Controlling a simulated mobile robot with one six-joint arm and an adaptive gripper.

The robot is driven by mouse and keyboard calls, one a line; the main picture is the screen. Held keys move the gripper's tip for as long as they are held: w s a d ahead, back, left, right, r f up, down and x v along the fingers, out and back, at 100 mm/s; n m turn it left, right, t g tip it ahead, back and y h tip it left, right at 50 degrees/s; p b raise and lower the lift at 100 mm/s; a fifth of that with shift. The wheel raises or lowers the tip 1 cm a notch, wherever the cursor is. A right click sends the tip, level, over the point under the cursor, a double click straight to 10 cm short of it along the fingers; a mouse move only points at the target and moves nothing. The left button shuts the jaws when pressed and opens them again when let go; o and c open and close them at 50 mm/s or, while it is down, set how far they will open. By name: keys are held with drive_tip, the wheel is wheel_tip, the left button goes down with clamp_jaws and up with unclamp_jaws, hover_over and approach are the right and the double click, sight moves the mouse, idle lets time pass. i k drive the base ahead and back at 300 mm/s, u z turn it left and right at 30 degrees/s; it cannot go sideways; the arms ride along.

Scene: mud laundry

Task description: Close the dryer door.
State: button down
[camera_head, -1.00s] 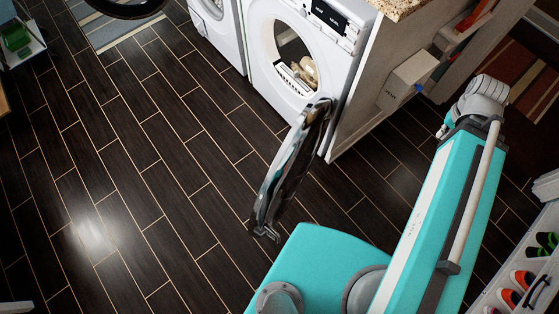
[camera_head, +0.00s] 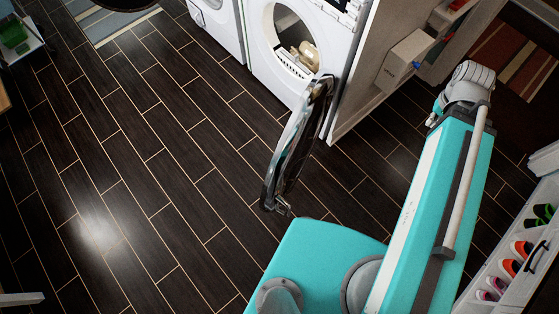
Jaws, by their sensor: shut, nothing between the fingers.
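The dryer (camera_head: 352,62) is a white front-loading machine at the top of the head view. Its round opening shows, with light-coloured items inside the drum. The dryer door (camera_head: 297,150), a chrome ring with dark glass, stands wide open. It swings out from the right side of the opening toward my body and is seen nearly edge-on. The door's free end is close to the teal top of my base, and I cannot tell the gap between them. My arm's grey joint shows at the right, away from the door. My gripper is not in view.
A second white machine (camera_head: 218,25) stands left of the dryer. A cabinet side (camera_head: 355,75) and a pale box (camera_head: 405,60) are to the right. A shoe rack (camera_head: 520,262) stands at the lower right. Dark plank floor (camera_head: 150,190) is clear on the left.

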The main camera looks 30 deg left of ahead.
sight(299, 135)
drive_tip(key=z, duration=0.05)
drive_tip(key=k, duration=1.85)
drive_tip(key=u, duration=1.1)
drive_tip(key=i, duration=0.5)
